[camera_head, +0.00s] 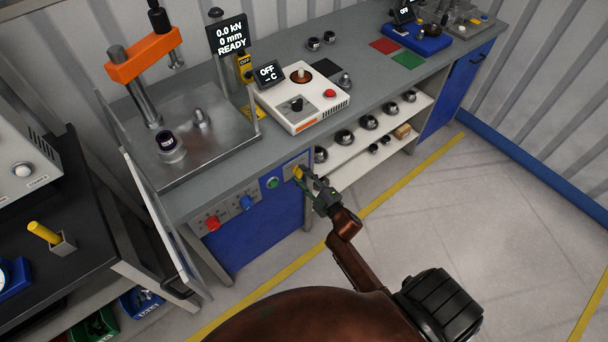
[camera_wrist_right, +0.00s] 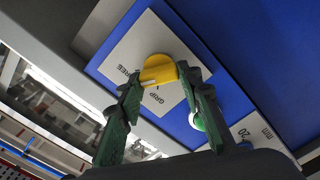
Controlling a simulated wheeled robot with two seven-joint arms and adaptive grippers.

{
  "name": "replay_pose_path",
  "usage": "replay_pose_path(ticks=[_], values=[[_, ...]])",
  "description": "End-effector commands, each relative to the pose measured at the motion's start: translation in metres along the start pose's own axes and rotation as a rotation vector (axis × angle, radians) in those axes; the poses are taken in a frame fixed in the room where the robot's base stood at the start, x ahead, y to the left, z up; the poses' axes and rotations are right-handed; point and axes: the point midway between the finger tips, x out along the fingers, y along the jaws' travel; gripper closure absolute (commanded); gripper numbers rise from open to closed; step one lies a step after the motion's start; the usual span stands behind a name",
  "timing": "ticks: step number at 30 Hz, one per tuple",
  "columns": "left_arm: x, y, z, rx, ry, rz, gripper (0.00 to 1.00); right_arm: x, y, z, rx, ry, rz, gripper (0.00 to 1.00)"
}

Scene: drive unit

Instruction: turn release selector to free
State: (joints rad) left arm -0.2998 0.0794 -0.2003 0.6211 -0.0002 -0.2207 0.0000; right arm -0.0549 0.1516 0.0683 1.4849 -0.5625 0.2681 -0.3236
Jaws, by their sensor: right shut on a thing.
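The release selector is a yellow knob (camera_head: 297,173) at the right end of the front panel below the bench. In the right wrist view the knob (camera_wrist_right: 159,70) sits on a white plate (camera_wrist_right: 128,52) lettered GRIP and FREE, and a pale line on it lies on the side near FREE. My right gripper (camera_head: 303,174) reaches the knob from the front. In the wrist view its green fingers (camera_wrist_right: 158,88) are shut on the knob, one on each side. The fingers hide parts of the knob's edge and plate. My left gripper is not in view.
The same panel carries a green button (camera_head: 272,183), a blue knob (camera_head: 246,203) and a red knob (camera_head: 212,223). Right of it, open shelves (camera_head: 345,172) hold several round metal parts. The floor (camera_head: 470,220) in front is clear.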

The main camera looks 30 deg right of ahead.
Motion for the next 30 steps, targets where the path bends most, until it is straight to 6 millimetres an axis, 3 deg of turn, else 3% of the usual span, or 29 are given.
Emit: replay_pose_path(ticks=[9, 27, 28, 30], values=[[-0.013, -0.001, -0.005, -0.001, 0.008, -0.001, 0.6, 0.0, 0.001, 0.0, 0.141, -0.002, 0.0, 0.91], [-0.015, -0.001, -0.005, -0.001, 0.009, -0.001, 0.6, 0.0, 0.0, 0.001, 0.177, -0.002, -0.001, 0.91], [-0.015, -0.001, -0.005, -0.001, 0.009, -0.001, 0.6, 0.0, 0.0, 0.001, 0.177, -0.002, -0.001, 0.65], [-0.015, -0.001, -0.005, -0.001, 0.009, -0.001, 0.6, 0.0, 0.0, 0.001, 0.177, -0.001, -0.001, 0.6]])
